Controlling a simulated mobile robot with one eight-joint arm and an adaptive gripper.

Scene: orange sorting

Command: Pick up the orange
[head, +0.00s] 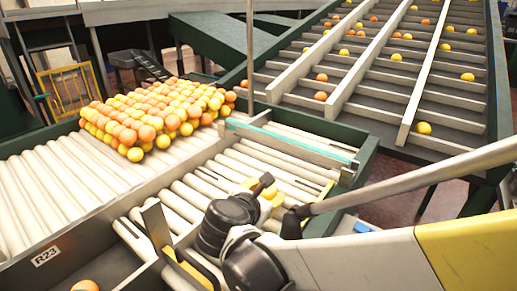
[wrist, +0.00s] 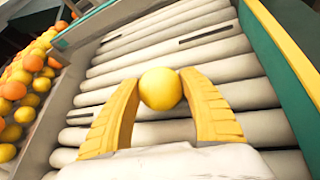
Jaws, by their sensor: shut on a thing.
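A yellow-orange fruit (wrist: 160,89) sits between the two yellow fingers of my gripper (wrist: 161,95) in the wrist view. The fingers touch it on both sides, and the gripper is shut on it. Pale rollers lie behind the fruit; I cannot tell whether it touches them. In the head view my gripper (head: 268,197) is over the roller section at the centre, partly hidden by my dark wrist. The fruit is mostly hidden there. A large pile of oranges and yellow fruit (head: 150,118) rests on the rollers to the left.
A green-edged wall (head: 300,146) borders the roller section on the right and back. A sloped conveyor (head: 400,75) with scattered fruit rises behind. A divider marked R23 (head: 46,256) runs at the front left. One orange (head: 85,286) lies at the bottom left edge.

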